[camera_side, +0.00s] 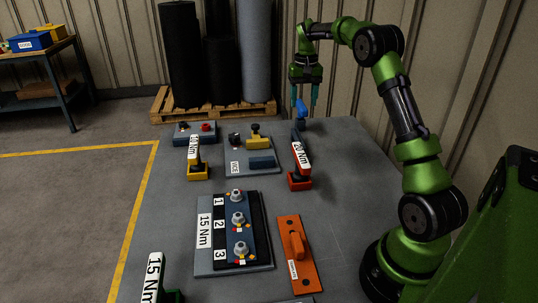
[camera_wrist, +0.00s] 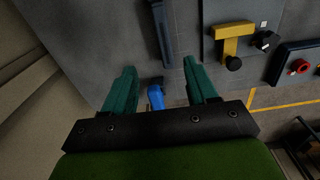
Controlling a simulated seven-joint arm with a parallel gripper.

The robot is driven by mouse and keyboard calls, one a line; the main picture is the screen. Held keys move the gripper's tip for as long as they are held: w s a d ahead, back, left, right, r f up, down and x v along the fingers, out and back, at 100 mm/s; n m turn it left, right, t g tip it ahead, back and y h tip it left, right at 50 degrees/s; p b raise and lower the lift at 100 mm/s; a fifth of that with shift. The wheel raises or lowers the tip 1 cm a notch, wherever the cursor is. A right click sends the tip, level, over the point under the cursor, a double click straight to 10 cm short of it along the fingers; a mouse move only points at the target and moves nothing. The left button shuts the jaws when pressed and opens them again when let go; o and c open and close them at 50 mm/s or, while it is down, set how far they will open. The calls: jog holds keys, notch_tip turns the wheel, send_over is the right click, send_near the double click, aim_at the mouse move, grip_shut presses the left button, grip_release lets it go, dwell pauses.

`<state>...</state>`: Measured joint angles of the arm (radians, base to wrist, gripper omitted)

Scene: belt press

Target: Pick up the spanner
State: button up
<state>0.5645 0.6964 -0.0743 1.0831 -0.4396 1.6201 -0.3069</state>
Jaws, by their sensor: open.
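My gripper (camera_side: 304,100) points down over the far end of the grey table, with its two teal fingers apart. In the wrist view my gripper (camera_wrist: 160,70) is open and empty. A bright blue part (camera_side: 301,111) sits just below the fingers. In the wrist view this blue part (camera_wrist: 155,96) shows between the fingers, near the palm, apart from both. A dark blue-grey bar (camera_wrist: 161,28) lies in line with it, beyond the fingertips. These look like the spanner, but I cannot tell whether they are one piece. The palm partly hides the blue part.
A grey plate (camera_side: 235,167) carries a yellow T-shaped piece (camera_side: 256,141). A plate with three bolts (camera_side: 205,264) lies in front. The wall is close behind my arm.

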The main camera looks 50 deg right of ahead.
jog(key=r, duration=0.2)
send_over(299, 137)
jog(key=f, duration=1.1)
jog(key=shift+s+a+f, duration=0.15)
jog(key=shift+s+a, duration=0.05)
jog(key=shift+s, duration=0.1)
jog(key=shift+w+d+f, duration=0.1)
jog(key=shift+w+f, duration=0.05)
jog(key=shift+f, duration=1.3)
jog(key=shift+w+f, duration=0.15)
jog(key=shift+f, duration=1.3)
jog(key=shift+c, duration=0.4)
jog(key=shift+r, duration=0.1)
grip_shut()
